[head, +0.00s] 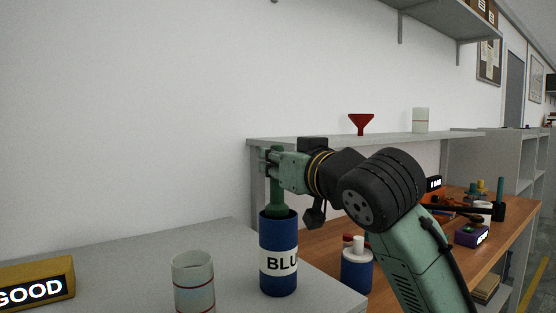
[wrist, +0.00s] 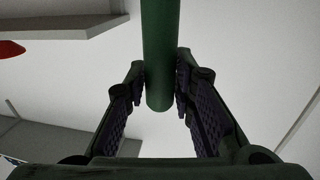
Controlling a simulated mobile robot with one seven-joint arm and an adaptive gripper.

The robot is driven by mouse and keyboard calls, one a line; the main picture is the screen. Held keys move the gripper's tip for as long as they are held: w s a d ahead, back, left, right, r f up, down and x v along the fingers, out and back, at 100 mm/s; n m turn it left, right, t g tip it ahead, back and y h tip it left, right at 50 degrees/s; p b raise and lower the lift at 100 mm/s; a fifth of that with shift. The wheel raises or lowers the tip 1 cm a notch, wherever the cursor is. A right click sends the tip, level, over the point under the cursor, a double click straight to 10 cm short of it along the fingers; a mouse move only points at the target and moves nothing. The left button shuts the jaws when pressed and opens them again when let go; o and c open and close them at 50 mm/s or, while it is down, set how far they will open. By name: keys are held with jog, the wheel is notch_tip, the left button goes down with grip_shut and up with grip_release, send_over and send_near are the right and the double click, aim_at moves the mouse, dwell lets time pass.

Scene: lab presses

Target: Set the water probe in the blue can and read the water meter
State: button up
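The blue can (head: 278,230) stands upright near the right end of the grey bench, its label partly readable as "BLU". A green probe (head: 277,195) stands upright at its mouth, its wide lower part at the rim; anything lower is hidden by the can. My gripper (head: 274,160) is shut on the probe's upper stem. In the wrist view the green stem (wrist: 159,45) lies between both fingertips (wrist: 161,85). A yellow box with a lit display (head: 36,285) reads "GOOD" at the left; I cannot tell for certain that it is the water meter.
A pale glass jar (head: 194,285) stands left of the can. A white-topped blue container (head: 356,270) stands on the wooden bench to the right, near a purple box (head: 472,235) and clutter. A red funnel (head: 361,123) sits on the shelf behind. Grey bench (head: 130,262) is clear between box and jar.

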jog(key=o, duration=0.3)
jog(key=shift+r, duration=0.15)
jog(key=shift+r, duration=0.25)
jog(key=b+v, duration=0.2)
jog(key=v, duration=1)
jog(key=shift+f, duration=0.15)
jog(key=shift+s, duration=0.1)
dwell(1.5)
